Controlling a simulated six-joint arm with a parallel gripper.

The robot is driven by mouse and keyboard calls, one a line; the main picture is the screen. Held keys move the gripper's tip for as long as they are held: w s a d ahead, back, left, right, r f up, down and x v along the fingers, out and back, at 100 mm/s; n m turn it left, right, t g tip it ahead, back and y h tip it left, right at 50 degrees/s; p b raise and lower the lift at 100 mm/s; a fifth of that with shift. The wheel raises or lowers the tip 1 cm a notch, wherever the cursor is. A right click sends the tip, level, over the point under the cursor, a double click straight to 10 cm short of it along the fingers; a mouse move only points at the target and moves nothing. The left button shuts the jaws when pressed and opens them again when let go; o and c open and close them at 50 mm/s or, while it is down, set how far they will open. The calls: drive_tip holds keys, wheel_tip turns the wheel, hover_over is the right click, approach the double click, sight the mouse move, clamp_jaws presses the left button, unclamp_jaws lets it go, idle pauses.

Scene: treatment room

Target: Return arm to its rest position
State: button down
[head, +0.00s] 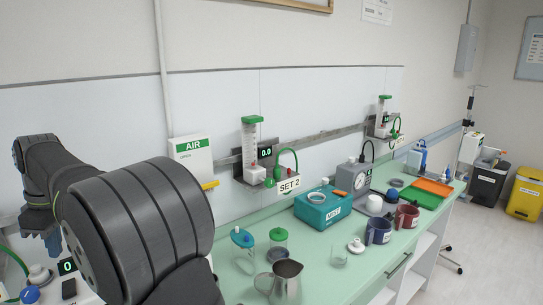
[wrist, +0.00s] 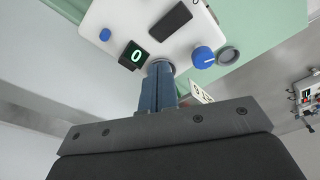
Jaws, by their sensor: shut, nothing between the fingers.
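My gripper (wrist: 160,72) shows in the wrist view with its two blue fingers together and nothing between them. The fingertips lie in front of a white device (wrist: 150,22) with a display reading 0 and blue knobs; I cannot tell whether they touch it. In the head view my dark grey arm fills the left foreground. The blue fingers (head: 53,243) show small at the far left, pointing down above the white device (head: 78,291). The arm hides part of the counter there.
The green counter (head: 325,270) runs along the wall. A metal jug (head: 287,278), lidded jars (head: 243,250), a teal box (head: 323,207), a grey gauge device (head: 352,178) and mugs (head: 378,231) stand on it. Wall flowmeters (head: 250,150) hang above.

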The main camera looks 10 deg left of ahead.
sight(67, 281)
drive_tip(key=shift+f, duration=0.1)
wheel_tip(67, 281, down, 7)
drive_tip(key=shift+r, duration=0.1)
idle(0.4)
drive_tip(key=shift+r, duration=0.1)
drive_tip(key=shift+r, duration=3.9)
drive_tip(key=s+d+r+m+t+y, duration=0.1)
drive_tip(key=s+d+r+m, duration=0.2)
drive_tip(key=d+r, duration=0.2)
drive_tip(key=s+d+r+m+t+y, duration=0.1)
drive_tip(key=s+d+r+m+y, duration=0.1)
drive_tip(key=d+r, duration=0.4)
drive_tip(key=shift+s+d+r+m+t+y, duration=0.15)
drive_tip(key=shift+s+d+m+t+y, duration=0.15)
drive_tip(key=shift+s+d+m, duration=0.65)
drive_tip(key=shift+w+d, duration=0.15)
drive_tip(key=shift+w, duration=0.05)
